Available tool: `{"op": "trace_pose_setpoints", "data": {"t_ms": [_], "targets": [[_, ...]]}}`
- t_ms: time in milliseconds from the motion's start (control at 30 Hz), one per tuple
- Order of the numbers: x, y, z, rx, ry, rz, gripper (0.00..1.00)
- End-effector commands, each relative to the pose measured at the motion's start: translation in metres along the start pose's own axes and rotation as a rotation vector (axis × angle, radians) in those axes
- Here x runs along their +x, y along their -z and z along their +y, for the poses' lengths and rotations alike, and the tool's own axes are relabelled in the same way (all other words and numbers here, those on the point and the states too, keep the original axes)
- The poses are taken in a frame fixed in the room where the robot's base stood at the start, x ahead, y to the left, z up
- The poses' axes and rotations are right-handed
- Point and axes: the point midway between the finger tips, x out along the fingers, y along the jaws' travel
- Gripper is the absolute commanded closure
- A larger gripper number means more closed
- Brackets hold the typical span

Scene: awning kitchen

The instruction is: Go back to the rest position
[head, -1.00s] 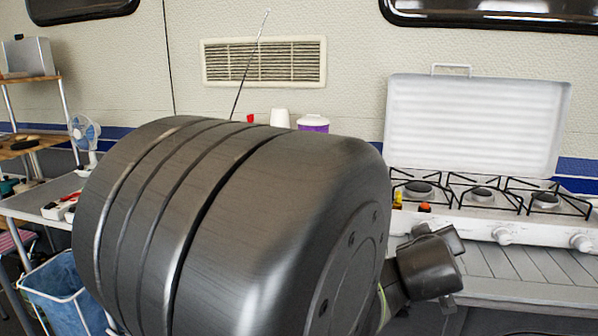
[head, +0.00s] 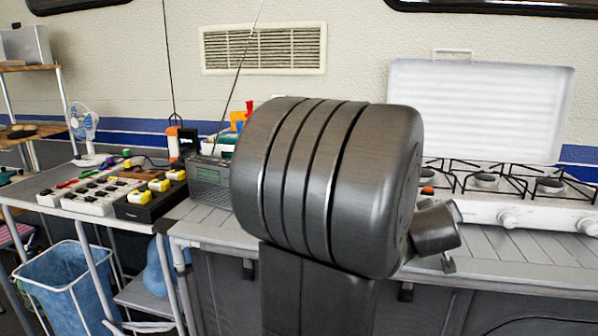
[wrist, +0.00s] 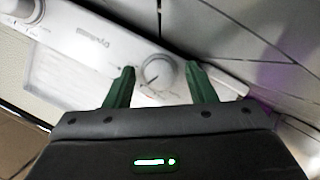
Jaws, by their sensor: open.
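My gripper (wrist: 162,85) shows in the wrist view with its two green fingers apart and nothing between them. Beyond the fingers is the white front panel of the stove with a round knob (wrist: 157,73); I cannot tell how far off it is. In the head view my large dark arm link fills the middle, and the gripper's fingers are hidden. The white stove (head: 540,208) with its lid raised stands to the right of my arm.
A grey radio (head: 207,182) stands on the counter left of my arm. Power strips (head: 88,195) lie on the side table by a small fan (head: 84,125). A blue-lined bin (head: 70,285) stands below. The slatted counter (head: 530,262) before the stove is bare.

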Motion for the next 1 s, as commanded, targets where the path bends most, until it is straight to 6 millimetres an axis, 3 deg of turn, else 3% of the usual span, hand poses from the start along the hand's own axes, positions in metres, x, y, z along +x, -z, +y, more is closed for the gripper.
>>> {"op": "trace_pose_setpoints", "data": {"t_ms": [1000], "targets": [[-0.0049,0.0025,0.0073,0.358,0.152,0.008,0.50]]}}
